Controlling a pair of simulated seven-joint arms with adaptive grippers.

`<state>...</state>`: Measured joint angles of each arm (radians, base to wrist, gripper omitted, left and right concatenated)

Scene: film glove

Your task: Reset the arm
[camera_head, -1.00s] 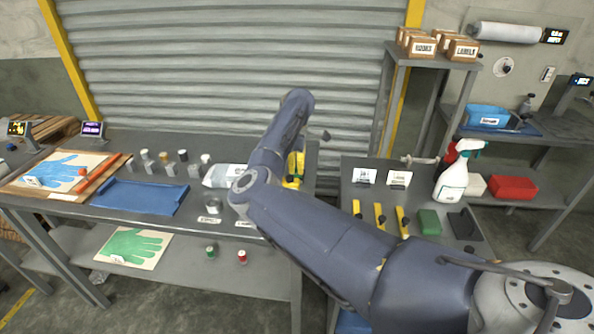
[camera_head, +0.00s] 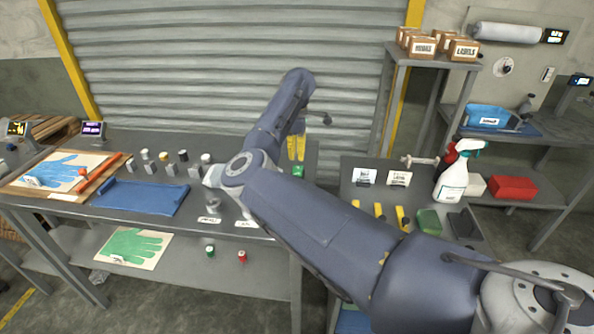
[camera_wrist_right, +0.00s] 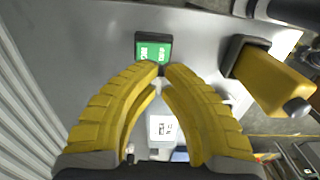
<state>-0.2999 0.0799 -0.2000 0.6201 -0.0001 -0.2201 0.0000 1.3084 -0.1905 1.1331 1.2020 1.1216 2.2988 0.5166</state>
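My right arm reaches from the lower right over the gap between the tables in the head view. My right gripper (camera_head: 296,147) points down over the back right of the left table. Its yellow fingers also show in the wrist view (camera_wrist_right: 161,68), with tips nearly together and nothing seen between them. A small green object (camera_head: 298,171) shows just below the fingers. A green-faced block with white lettering (camera_wrist_right: 153,50) lies beyond the tips in the wrist view. My left gripper is not in view.
The left table holds a blue mat (camera_head: 140,197), a board with a blue glove shape (camera_head: 58,172) and several small weights. The right table has yellow-handled tools (camera_head: 402,218), a green block (camera_head: 428,221) and a white spray bottle (camera_head: 452,182). A shelf with boxes (camera_head: 464,49) stands behind.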

